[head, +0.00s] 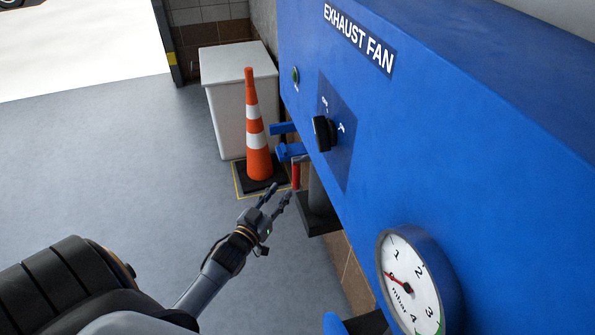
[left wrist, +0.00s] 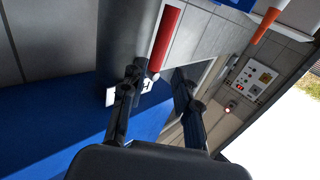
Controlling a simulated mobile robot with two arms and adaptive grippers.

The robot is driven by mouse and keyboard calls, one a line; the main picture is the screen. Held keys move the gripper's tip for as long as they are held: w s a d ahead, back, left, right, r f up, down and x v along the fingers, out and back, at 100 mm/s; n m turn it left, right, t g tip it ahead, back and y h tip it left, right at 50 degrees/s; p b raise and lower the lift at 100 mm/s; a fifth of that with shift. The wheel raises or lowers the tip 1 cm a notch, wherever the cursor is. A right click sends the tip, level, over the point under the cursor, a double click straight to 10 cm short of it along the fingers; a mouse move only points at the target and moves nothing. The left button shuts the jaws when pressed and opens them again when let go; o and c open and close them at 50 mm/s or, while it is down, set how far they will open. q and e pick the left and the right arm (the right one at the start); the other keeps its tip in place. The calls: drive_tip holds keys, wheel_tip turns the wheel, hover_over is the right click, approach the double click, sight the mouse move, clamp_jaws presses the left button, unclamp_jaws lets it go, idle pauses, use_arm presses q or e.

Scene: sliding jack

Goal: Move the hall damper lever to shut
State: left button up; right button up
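A red lever handle (head: 295,175) hangs beside the blue exhaust fan panel, near blue brackets. I cannot read a label that names it as the hall damper lever. It also shows in the left wrist view (left wrist: 165,38), pointing down towards the space between my fingers. My left gripper (head: 279,193) is open and empty, just below and left of the red handle in the head view. Its two fingers also show spread in the left wrist view (left wrist: 160,80). Whether a finger touches the handle cannot be told. My right gripper is not in view.
The blue exhaust fan panel (head: 440,130) fills the right side, with a black knob (head: 324,134) and a round gauge (head: 409,281). An orange cone (head: 257,140) and a white box (head: 226,100) stand behind. The grey floor (head: 110,170) at left is clear.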

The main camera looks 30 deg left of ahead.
sight(294, 175)
use_arm(q)
drive_tip(key=w, duration=1)
drive_tip(key=shift+a+f, duration=0.1)
drive_tip(key=shift+a, duration=0.25)
drive_tip(key=shift+w, duration=0.1)
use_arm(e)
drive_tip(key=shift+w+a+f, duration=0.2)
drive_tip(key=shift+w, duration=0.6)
use_arm(q)
clamp_jaws()
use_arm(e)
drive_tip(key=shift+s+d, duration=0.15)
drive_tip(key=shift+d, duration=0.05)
